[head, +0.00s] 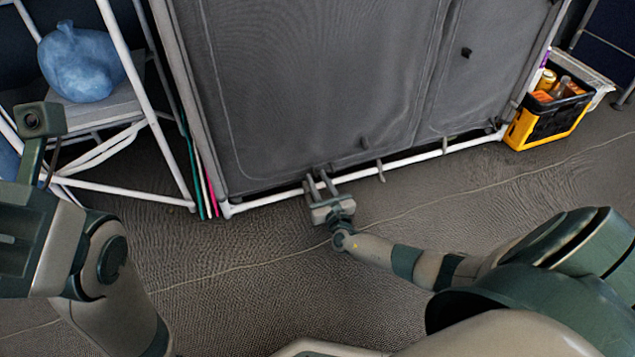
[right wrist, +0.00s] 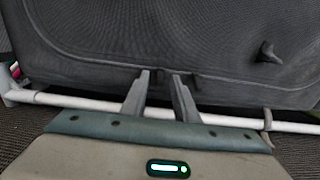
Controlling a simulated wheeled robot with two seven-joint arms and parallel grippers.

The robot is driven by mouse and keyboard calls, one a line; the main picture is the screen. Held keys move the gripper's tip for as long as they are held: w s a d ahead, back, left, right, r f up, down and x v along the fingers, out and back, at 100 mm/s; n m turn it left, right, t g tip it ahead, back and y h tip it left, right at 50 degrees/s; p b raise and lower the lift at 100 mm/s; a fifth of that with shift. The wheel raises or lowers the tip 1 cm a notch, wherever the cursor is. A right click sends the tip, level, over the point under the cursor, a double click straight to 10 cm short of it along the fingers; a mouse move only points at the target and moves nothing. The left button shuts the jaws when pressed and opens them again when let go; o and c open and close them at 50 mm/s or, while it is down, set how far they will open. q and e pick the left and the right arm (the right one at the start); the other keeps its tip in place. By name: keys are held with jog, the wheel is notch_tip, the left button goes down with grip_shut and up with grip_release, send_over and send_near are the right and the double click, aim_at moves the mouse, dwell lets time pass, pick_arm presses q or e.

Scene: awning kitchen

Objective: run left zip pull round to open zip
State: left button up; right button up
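The grey fabric front (head: 300,80) of the kitchen unit has a curved seam line near its left and bottom edges; the same fabric fills the right wrist view (right wrist: 100,30). My right gripper (head: 318,178) is at the bottom edge of the fabric, above the white bar. In the right wrist view its two fingers (right wrist: 160,78) stand apart with a gap. A small dark piece, possibly the left zip pull, shows by the fingertips; I cannot tell if it is held. A dark tab (head: 365,142) sticks out to the right of the gripper, also in the wrist view (right wrist: 268,53). My left gripper's fingers are out of view.
A white frame bar (head: 270,201) runs along the bottom, with a hook-like strap (head: 380,170) on it. A white rack with a blue bag (head: 78,62) stands left. A black and yellow crate (head: 545,122) stands right. The floor in front is clear.

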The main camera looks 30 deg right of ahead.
jog(key=shift+w, duration=0.25)
grip_shut()
dwell(1.4)
